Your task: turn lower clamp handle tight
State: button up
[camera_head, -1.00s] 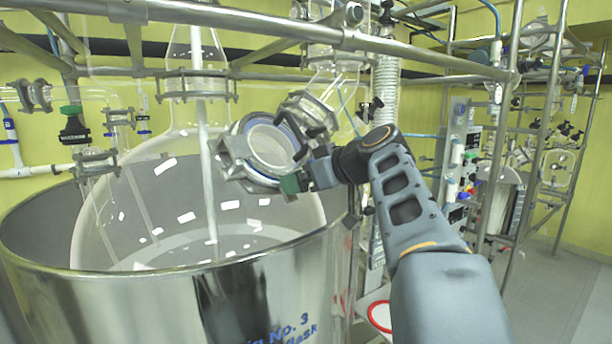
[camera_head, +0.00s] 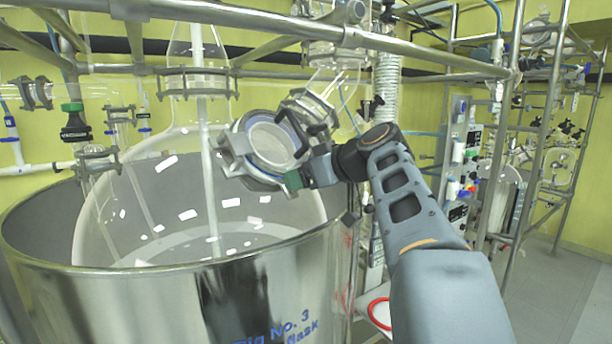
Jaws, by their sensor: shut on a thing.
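The lower clamp (camera_head: 236,146) is a metal ring around a round glass flange (camera_head: 270,144) with a blue rim, above the large glass flask. It faces me at a tilt. My gripper (camera_head: 300,178) is at the clamp's lower right side, shut on the clamp handle. The handle itself is mostly hidden by the jaws. A second clamp (camera_head: 305,108) sits above and to the right, on the glass neck.
A large steel vessel (camera_head: 190,295) surrounds the glass flask (camera_head: 150,215) below the gripper. A steel rail (camera_head: 250,25) crosses above the arm. A corrugated hose (camera_head: 386,85) stands behind the arm. Open floor (camera_head: 555,285) lies at the right.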

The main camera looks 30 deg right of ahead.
jog(key=m+h, duration=0.1)
jog(key=m, duration=0.2)
jog(key=m+h, duration=0.1)
jog(key=m, duration=0.2)
jog(key=shift+d+r, duration=0.1)
jog(key=shift+d, duration=0.05)
jog(key=m+h, duration=0.1)
jog(key=m, duration=0.2)
jog(key=shift+w+d, duration=0.1)
jog(key=shift+m, duration=0.5)
jog(key=shift+f+h+p, duration=0.25)
jog(key=shift+h+p, duration=0.05)
jog(key=o, duration=0.8)
jog(key=shift+d, duration=0.1)
jog(key=shift+o, duration=0.2)
jog(key=shift+r, duration=0.1)
